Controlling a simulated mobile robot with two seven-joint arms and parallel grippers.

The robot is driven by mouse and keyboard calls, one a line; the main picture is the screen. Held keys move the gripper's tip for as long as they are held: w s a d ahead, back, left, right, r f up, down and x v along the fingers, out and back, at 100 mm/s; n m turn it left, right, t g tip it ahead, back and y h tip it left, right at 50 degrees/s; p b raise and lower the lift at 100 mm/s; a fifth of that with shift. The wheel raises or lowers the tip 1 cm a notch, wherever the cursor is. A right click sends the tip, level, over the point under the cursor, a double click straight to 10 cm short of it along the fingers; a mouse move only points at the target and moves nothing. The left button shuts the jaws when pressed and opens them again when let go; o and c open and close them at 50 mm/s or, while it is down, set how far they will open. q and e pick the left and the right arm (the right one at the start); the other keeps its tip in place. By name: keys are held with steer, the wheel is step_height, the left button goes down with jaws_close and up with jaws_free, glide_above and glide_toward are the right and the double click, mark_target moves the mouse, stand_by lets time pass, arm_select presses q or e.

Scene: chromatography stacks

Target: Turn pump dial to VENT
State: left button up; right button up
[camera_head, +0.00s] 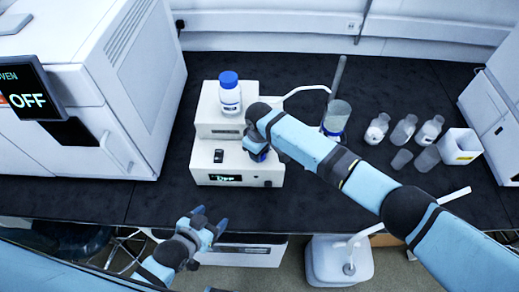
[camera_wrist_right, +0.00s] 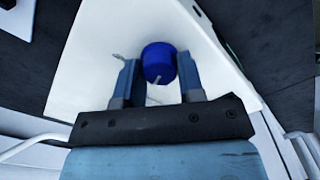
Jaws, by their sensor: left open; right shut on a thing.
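The pump (camera_head: 203,165) is a white box on the black bench, with a small black switch (camera_head: 218,156) and a dark display (camera_head: 224,178) whose green text looks like OFF. Its blue dial (camera_wrist_right: 158,60) sits between the fingers of my right gripper (camera_wrist_right: 158,72) in the right wrist view. A pale pointer on the dial points down toward the gripper's palm. In the head view my right arm covers most of the dial. My right gripper is shut on it. Any VENT label is hidden or too small to read. My left gripper (camera_head: 210,218) is open and empty, in front of the bench edge.
A blue-capped bottle (camera_head: 230,97) stands on top of the pump stack. A large white oven (camera_head: 105,70) is at the left. Several small bottles (camera_head: 404,128) and a white box (camera_head: 460,146) stand at the right. A white jug (camera_head: 325,262) is below the front edge.

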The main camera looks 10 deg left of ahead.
steer(key=n, duration=0.4)
steer(key=shift+n, duration=0.4)
steer(key=shift+r, duration=0.1)
stand_by(0.3)
steer(key=o, duration=0.9)
step_height(320, 180, up, 14)
steer(key=shift+f+b, duration=0.1)
steer(key=shift+b, duration=0.4)
